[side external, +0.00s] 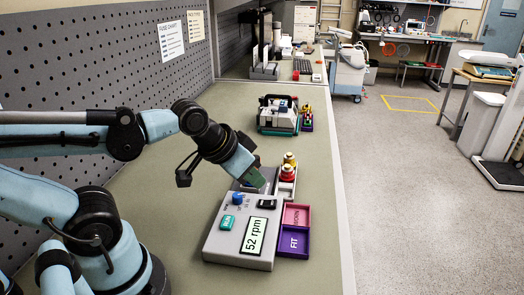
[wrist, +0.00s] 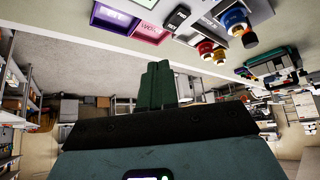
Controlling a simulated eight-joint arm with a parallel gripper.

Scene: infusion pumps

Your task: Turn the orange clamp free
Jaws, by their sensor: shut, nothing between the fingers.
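I cannot pick out an orange clamp in either view; it may be hidden behind my gripper. A grey pump unit (side external: 230,250) on the bench has a "52 rpm" display, a blue knob (side external: 238,198), a teal button (side external: 227,222) and a black switch (side external: 267,203). My gripper (side external: 258,179) is above the pump's far end, pointing down and right. In the wrist view its two green fingers (wrist: 158,84) are together with nothing between them. Red and yellow knobbed parts (side external: 288,172) stand in a tray right of the gripper; they also show in the wrist view (wrist: 207,50).
A pink tray (side external: 296,215) and a purple tray (side external: 293,243) lie along the pump's right side, near the bench edge. Another device (side external: 278,115) stands farther back. The grey perforated wall (side external: 100,60) rises on the left.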

